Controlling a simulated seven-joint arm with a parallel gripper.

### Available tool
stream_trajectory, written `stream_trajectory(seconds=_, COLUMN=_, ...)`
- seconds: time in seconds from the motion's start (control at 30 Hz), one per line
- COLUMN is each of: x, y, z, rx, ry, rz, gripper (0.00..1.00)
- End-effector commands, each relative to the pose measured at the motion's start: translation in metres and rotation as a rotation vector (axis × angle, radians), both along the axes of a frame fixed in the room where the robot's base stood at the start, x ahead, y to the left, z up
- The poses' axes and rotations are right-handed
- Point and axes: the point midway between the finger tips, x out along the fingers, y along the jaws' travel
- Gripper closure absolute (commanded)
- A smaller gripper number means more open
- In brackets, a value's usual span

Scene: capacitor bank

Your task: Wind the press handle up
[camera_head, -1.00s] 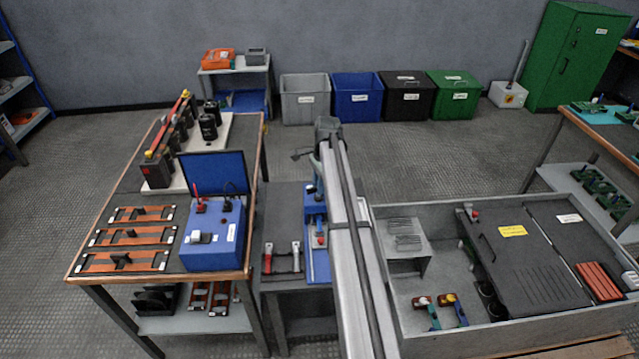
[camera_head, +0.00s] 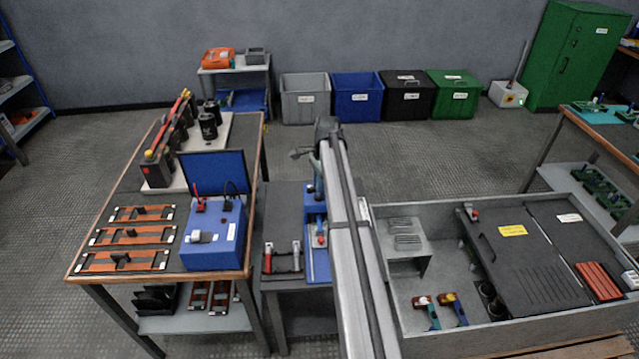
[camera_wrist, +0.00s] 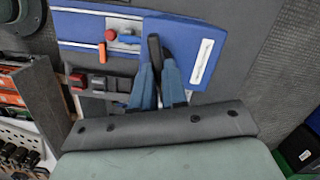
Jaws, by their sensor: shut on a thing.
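The press (camera_head: 316,203) is a blue device on a stand left of my arm in the head view; my arm hides part of it. In the wrist view its blue body (camera_wrist: 85,30) fills the upper middle, with a red knob, an orange lever and a pale strip. My gripper (camera_wrist: 158,68) has two blue fingers close together. They are shut on a dark upright bar, which appears to be the press handle (camera_wrist: 153,45).
A workbench (camera_head: 258,150) with a blue box (camera_head: 214,243) and copper-coloured bars stands to the left. A grey walled bin (camera_head: 450,205) with tools lies to the right. A small rack with red-handled pieces (camera_head: 268,255) sits beside the press.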

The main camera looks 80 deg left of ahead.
Motion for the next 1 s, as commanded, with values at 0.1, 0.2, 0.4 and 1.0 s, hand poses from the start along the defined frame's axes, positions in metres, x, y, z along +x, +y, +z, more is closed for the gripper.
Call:
stream_trajectory(seconds=0.1, x=0.0000, y=0.0002, z=0.0001, rx=0.000, ry=0.000, rz=0.023, gripper=1.00)
stream_trajectory(seconds=0.2, x=-0.0001, y=0.0005, z=0.0001, rx=-0.001, ry=0.000, rz=0.101, gripper=1.00)
stream_trajectory(seconds=0.4, x=0.0000, y=0.0003, z=0.0001, rx=-0.001, ry=-0.001, rz=0.306, gripper=1.00)
stream_trajectory(seconds=1.0, x=0.0013, y=-0.0023, z=-0.0003, rx=-0.005, ry=-0.002, rz=0.527, gripper=1.00)
